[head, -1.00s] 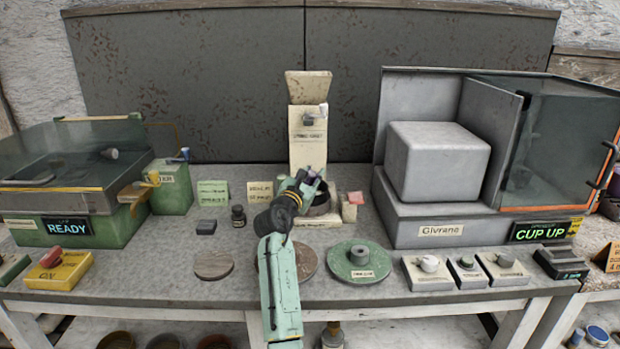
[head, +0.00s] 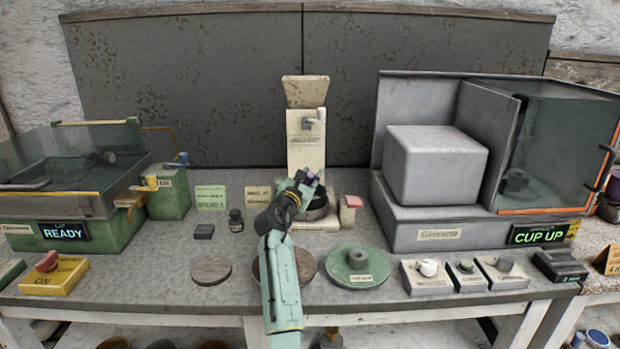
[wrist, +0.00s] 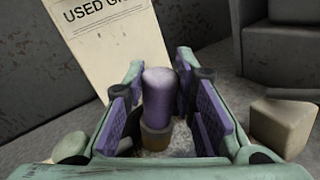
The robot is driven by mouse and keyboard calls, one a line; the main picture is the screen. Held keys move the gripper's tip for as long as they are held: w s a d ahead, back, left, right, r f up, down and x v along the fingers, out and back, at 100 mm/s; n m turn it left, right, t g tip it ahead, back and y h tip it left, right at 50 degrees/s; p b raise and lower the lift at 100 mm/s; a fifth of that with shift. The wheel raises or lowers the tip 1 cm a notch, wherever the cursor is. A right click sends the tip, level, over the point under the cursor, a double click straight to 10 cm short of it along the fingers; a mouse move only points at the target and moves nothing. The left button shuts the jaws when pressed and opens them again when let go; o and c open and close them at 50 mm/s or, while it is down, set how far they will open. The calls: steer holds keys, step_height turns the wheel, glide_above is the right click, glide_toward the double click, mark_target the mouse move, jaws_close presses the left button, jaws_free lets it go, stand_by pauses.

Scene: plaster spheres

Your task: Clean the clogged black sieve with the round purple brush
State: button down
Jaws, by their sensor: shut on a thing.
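My gripper (head: 308,183) is at the middle of the bench, in front of the cream upright stand. In the wrist view my gripper (wrist: 160,105) is shut on the round purple brush (wrist: 158,97), which stands upright between the purple finger pads with a tan collar at its lower end. In the head view the brush is mostly hidden by the gripper. A dark round sieve (head: 317,210) sits at the foot of the stand, just below and beside the gripper. Whether the brush touches it, and how clogged it is, I cannot tell.
The cream stand (head: 306,140) rises right behind the gripper. A red-topped block (head: 350,208) stands right of the sieve. A green disc (head: 358,266) and a brown disc (head: 210,270) lie in front. A grey cabinet (head: 440,235) bounds the right, a green glazed box (head: 100,240) the left.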

steer(key=shift+f, duration=0.35)
steer(key=shift+d+r+p, duration=0.1)
steer(key=shift+d+p, duration=0.25)
steer(key=shift+d, duration=0.5)
steer(key=shift+a, duration=1.75)
steer(key=shift+d, duration=1.8)
steer(key=shift+a, duration=1.8)
